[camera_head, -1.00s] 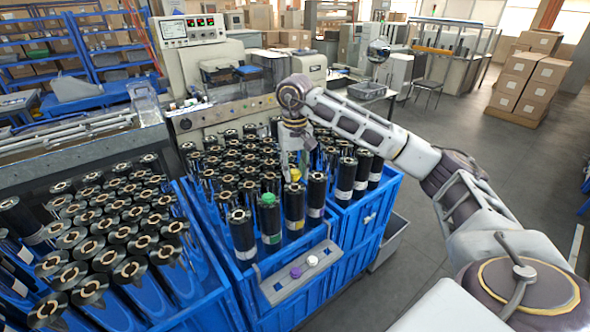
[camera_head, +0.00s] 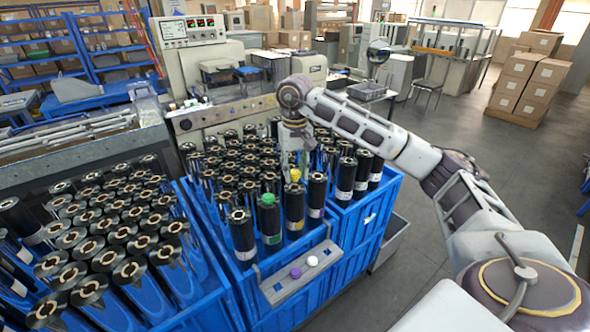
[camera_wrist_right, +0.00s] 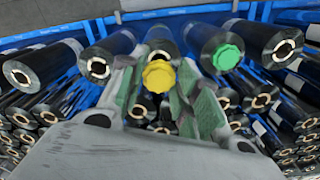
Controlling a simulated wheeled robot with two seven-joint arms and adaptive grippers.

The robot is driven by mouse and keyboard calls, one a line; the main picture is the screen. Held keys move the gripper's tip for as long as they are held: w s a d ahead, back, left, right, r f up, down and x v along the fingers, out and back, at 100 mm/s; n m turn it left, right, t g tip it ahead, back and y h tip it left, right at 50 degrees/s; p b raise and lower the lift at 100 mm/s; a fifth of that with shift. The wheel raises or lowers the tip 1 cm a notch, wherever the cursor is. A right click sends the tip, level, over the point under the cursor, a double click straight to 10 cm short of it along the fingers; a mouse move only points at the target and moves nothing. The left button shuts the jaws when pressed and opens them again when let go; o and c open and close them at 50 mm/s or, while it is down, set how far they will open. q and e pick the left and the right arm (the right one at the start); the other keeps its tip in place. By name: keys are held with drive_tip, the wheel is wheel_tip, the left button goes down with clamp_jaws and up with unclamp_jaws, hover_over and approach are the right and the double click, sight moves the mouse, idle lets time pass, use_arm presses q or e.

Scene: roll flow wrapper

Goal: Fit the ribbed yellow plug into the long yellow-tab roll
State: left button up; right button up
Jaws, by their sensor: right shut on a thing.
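The ribbed yellow plug (camera_head: 295,175) is between the fingers of my right gripper (camera_head: 294,163), which is shut on it. The plug is at the top of the black roll with the yellow tab (camera_head: 294,207), in the front row of the blue crate. In the right wrist view, the yellow plug (camera_wrist_right: 158,77) sits between the two finger pads, and part of the roll's open end (camera_wrist_right: 160,52) shows just behind it. I cannot tell whether the plug touches the roll. My left gripper is not in view.
A roll with a green plug (camera_head: 268,215) stands just left of the yellow-tab roll, and other rolls crowd around. A grey tray (camera_head: 287,288) on the crate's front holds a purple plug (camera_head: 296,272) and a white plug (camera_head: 312,261).

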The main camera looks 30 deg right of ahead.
sight(295, 172)
drive_tip(key=o, duration=0.4)
drive_tip(key=shift+r, duration=0.1)
drive_tip(key=shift+r+p, duration=1.65)
drive_tip(key=shift+r, duration=3.75)
